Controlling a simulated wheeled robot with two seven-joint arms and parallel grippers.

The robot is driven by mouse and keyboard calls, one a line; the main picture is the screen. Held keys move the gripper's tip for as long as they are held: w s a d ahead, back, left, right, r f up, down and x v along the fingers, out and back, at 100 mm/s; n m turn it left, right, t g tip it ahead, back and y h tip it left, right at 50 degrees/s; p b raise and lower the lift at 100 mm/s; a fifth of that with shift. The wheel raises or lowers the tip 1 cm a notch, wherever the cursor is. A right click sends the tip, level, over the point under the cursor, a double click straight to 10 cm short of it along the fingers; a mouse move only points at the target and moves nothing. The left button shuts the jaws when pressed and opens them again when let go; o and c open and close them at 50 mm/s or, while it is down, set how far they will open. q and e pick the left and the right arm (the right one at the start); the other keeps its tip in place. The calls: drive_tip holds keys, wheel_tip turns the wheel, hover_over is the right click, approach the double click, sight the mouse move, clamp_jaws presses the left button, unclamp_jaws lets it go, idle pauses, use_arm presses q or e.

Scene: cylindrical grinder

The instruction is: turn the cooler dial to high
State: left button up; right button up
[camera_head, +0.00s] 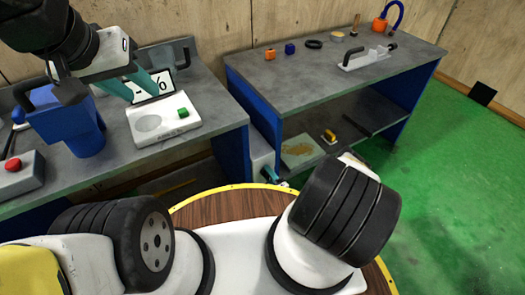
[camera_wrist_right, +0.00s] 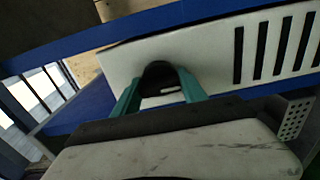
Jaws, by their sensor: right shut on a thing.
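In the right wrist view the cooler is a white panel (camera_wrist_right: 210,55) with several black slots on its right side. A black dial (camera_wrist_right: 158,76) with a small white mark sits on its left part. My right gripper (camera_wrist_right: 160,88) has its teal fingers on both sides of the dial and is shut on it. In the head view the cooler's white side (camera_head: 261,163) shows low between the benches, with my right gripper (camera_head: 268,175) partly hidden by my arm.
The right bench (camera_head: 290,75) has small parts and a lower shelf. Green floor (camera_head: 440,170) is clear at right.

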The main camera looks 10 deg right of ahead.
drive_tip(key=o, duration=1.3)
drive_tip(key=shift+o, duration=0.2)
drive_tip(key=shift+s, duration=0.1)
drive_tip(key=v, duration=0.7)
drive_tip(key=shift+s+d, duration=0.15)
drive_tip(key=shift+s, duration=0.15)
